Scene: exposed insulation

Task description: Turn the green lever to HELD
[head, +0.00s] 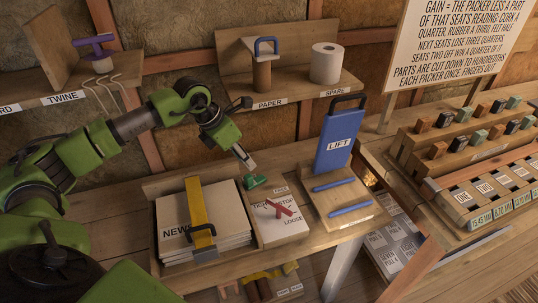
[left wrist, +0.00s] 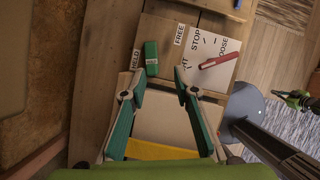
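The green lever (head: 255,181) sits at the back of a small wooden panel on the bench. In the left wrist view it shows as a green block (left wrist: 151,58) right beside the HELD label (left wrist: 135,58); the FREE label (left wrist: 180,33) lies farther to its right. I cannot tell which label it points to. My left gripper (head: 243,159) hangs just above and behind the lever, apart from it. In the left wrist view my left gripper (left wrist: 160,84) is open, with nothing between its fingers and the lever just beyond the tips.
A red lever (head: 279,209) stands in front on the same panel, by STOP and LOOSE labels. A newspaper stack with a yellow strap (head: 197,209) is at left. The blue LIFT board (head: 337,142) stands at right. A shelf (head: 290,86) is behind.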

